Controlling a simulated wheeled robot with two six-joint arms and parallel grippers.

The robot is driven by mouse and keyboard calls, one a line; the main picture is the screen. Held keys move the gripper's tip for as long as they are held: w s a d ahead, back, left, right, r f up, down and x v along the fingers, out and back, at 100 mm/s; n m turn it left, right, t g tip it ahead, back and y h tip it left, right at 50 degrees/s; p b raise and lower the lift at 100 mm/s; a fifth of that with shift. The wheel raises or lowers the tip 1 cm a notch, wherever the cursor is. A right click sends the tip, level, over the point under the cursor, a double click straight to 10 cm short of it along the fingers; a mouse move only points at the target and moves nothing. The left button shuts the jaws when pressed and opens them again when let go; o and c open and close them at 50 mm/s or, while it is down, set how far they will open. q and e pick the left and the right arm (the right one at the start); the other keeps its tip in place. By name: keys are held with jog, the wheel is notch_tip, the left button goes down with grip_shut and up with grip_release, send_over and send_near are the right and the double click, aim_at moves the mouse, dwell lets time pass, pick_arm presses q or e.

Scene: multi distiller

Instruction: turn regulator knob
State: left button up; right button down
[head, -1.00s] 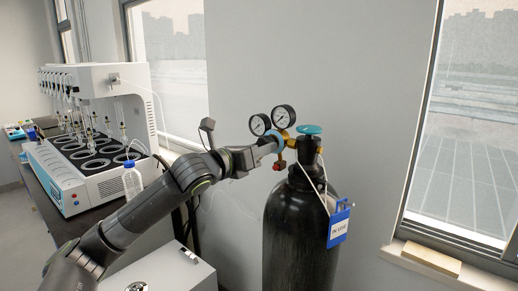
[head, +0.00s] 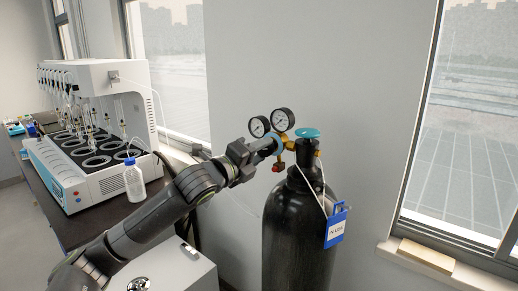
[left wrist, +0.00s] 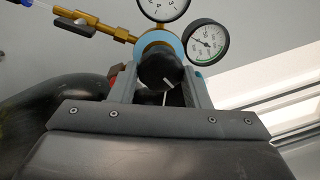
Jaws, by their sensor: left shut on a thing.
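The regulator (head: 286,147) with two round gauges sits on top of the black gas cylinder (head: 300,235). Its black knob (left wrist: 160,70) has a white mark and faces the left wrist camera. My left gripper (head: 274,147) reaches in from the left at the regulator. In the left wrist view its two fingers (left wrist: 160,88) stand on either side of the knob, shut on it. In the head view the gripper hides the knob. My right gripper is in neither view.
A teal valve handwheel (head: 308,133) tops the cylinder close beside the regulator. A blue tag (head: 337,226) hangs on the cylinder. A bench with a white distiller (head: 95,165) and a bottle (head: 134,182) stands at left. A window sill (head: 425,256) is at right.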

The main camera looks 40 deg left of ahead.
pick_arm(q)
jog(key=shift+d+r+n+y+p, duration=0.1)
jog(key=shift+n+y+p, duration=0.2)
jog(key=shift+n+p, duration=2.25)
jog(key=shift+r+n+y+p, duration=0.1)
jog(key=shift+n+y+p, duration=0.5)
jog(key=shift+n, duration=3.65)
jog(key=shift+h+p, duration=0.3)
jog(key=o, duration=1)
jog(key=shift+s, duration=0.1)
